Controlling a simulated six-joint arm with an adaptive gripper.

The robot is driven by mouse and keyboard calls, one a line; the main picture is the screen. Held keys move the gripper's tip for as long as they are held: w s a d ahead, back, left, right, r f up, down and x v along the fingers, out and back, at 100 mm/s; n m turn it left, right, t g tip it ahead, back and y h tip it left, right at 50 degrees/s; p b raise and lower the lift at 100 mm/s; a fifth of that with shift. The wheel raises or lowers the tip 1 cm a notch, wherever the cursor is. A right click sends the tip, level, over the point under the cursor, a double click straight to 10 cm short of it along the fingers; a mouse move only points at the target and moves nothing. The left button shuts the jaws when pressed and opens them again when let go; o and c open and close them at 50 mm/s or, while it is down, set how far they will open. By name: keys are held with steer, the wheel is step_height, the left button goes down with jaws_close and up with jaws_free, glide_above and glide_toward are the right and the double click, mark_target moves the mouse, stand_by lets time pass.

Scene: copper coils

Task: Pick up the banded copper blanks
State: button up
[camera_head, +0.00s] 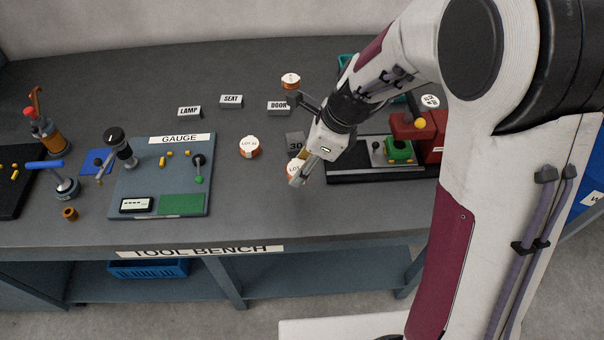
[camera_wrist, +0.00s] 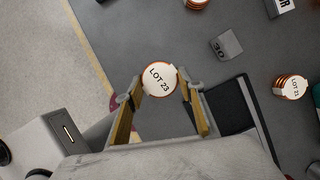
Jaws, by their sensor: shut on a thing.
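My gripper (camera_wrist: 160,92) is shut on a copper blank with a white top marked LOT 23 (camera_wrist: 159,79). The blank sits between the brass-coloured finger pads. In the head view my gripper (camera_head: 299,178) is over the bench near its front, and the held blank (camera_head: 292,168) is partly hidden by the fingers. I cannot tell how far it is above the bench. Another white-topped copper blank (camera_head: 249,147) stands to the left, and one more (camera_head: 291,81) stands farther back. The wrist view shows a blank marked LOT 21 (camera_wrist: 290,87) and a cut-off one (camera_wrist: 197,3) at the top.
A grey block marked 30 (camera_head: 295,141) lies close behind my gripper. A black-based fixture with a green part (camera_head: 399,150) is to the right. The GAUGE board (camera_head: 150,190) is to the left. Signs LAMP (camera_head: 189,112), SEAT (camera_head: 231,101) and DOOR (camera_head: 278,107) stand behind.

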mark_target(294, 167)
steer(key=shift+r, duration=1.55)
